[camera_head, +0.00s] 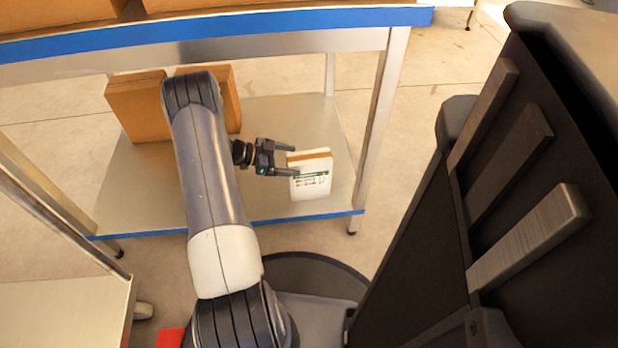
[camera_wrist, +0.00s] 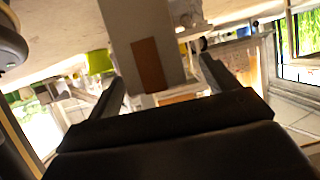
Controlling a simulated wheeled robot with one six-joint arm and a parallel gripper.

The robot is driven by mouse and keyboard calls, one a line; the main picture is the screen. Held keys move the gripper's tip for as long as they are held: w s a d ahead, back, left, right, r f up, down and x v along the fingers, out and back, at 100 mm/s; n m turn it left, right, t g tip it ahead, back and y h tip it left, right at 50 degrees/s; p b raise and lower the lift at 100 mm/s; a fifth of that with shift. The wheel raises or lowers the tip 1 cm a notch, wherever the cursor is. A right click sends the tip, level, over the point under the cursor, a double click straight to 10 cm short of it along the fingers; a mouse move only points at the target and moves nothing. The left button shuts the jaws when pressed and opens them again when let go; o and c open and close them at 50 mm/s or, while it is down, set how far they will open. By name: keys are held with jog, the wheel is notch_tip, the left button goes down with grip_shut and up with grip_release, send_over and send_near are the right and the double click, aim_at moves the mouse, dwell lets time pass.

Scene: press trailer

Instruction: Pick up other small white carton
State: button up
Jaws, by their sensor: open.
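In the wrist view a pale box-shaped face with a brown patch (camera_wrist: 148,62) lies ahead between the two open fingers (camera_wrist: 165,80), likely the same carton seen close.
Two brown boxes (camera_head: 137,108) stand on the lower shelf (camera_head: 270,120) at the left, behind my arm. The upper shelf with a blue edge (camera_head: 220,30) hangs above, carrying more brown boxes. A metal table leg (camera_head: 376,125) stands right of the carton.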

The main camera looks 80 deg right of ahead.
aim_at(302, 162)
jog(key=b+x, duration=0.1)
jog(key=x, duration=0.1)
jog(key=b+x, duration=0.1)
jog(key=x, duration=0.1)
jog(key=shift+a, duration=0.25)
jog(key=shift+s+d, duration=0.15)
jog(key=shift+s, duration=0.15)
jog(key=shift+c, duration=0.3)
grip_shut()
jog(key=shift+r, duration=0.1)
